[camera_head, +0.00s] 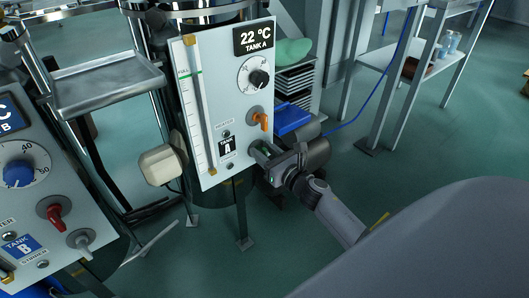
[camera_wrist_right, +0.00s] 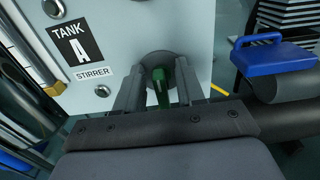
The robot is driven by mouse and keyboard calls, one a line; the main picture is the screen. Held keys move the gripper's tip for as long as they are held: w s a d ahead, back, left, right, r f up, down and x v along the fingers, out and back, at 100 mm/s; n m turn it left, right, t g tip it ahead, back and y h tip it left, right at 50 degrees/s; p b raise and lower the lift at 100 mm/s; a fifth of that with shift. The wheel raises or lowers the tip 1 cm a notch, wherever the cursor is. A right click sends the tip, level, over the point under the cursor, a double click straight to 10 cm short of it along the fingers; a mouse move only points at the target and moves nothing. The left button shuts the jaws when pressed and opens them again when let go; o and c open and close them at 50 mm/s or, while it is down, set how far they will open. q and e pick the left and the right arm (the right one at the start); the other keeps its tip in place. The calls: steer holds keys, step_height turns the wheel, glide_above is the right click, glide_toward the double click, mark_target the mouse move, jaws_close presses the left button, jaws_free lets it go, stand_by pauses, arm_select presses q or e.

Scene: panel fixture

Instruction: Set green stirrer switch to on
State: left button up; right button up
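The green stirrer switch (camera_wrist_right: 160,88) is a small green lever on a round dark base, right of the "STIRRER" label (camera_wrist_right: 93,73) on the tank A panel (camera_head: 218,100). My right gripper (camera_head: 268,152) is at the lower right of that panel. In the right wrist view my right gripper (camera_wrist_right: 158,92) has its fingers apart, one on each side of the green lever, with a visible gap beside it. In the head view the gripper mostly hides the switch. My left gripper is not in view.
Above the switch are an orange switch (camera_head: 262,120) and a black dial (camera_head: 258,79). The tank B panel (camera_head: 45,200) with red and grey switches stands at left. A blue object (camera_head: 293,119) sits just right of the panel, near my right gripper.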

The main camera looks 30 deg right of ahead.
jaws_close()
